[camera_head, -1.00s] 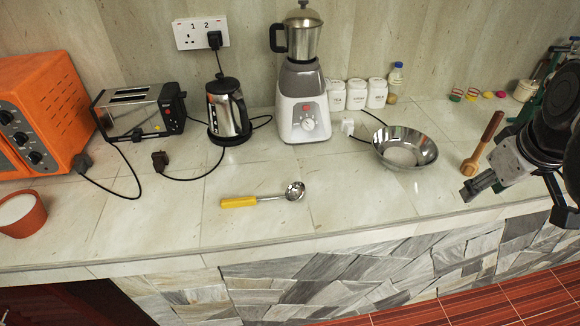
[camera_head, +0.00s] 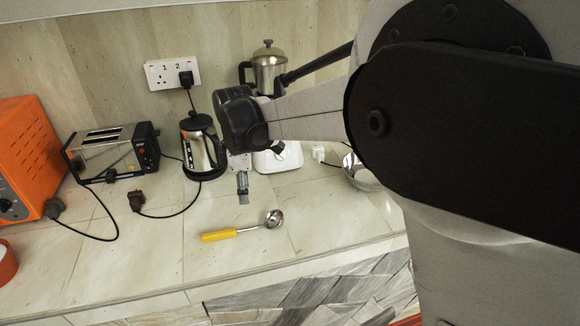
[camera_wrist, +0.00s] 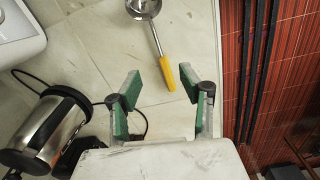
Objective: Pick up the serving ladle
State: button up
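The serving ladle has a yellow handle (camera_head: 218,235) and a shiny metal bowl (camera_head: 273,218). It lies on the stone counter (camera_head: 255,259), handle to the left in the head view. In the wrist view the ladle (camera_wrist: 167,70) lies ahead, its yellow handle end near the gap between the fingertips. My gripper (camera_wrist: 161,88) is open and empty, with green pads apart. In the head view my gripper (camera_head: 243,189) is partly hidden by my arm and appears above the counter behind the ladle.
A kettle (camera_head: 203,150), a toaster (camera_head: 104,152) and an orange oven (camera_head: 25,150) stand at the back left. A blender (camera_head: 268,73) and a metal bowl (camera_head: 357,174) are partly hidden by my arm. A black cord (camera_head: 178,214) lies left of the ladle. Counter around the ladle is clear.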

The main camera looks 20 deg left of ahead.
jog(key=n, duration=0.2)
send_over(232, 230)
notch_tip(232, 230, down, 2)
jog(key=f, duration=0.1)
notch_tip(232, 230, down, 8)
jog(key=shift+s+d+f+p, duration=0.1)
jog(key=shift+p, duration=0.2)
notch_tip(232, 230, down, 5)
jog(key=shift+r+p, duration=0.1)
jog(key=shift+p, duration=0.3)
grip_shut()
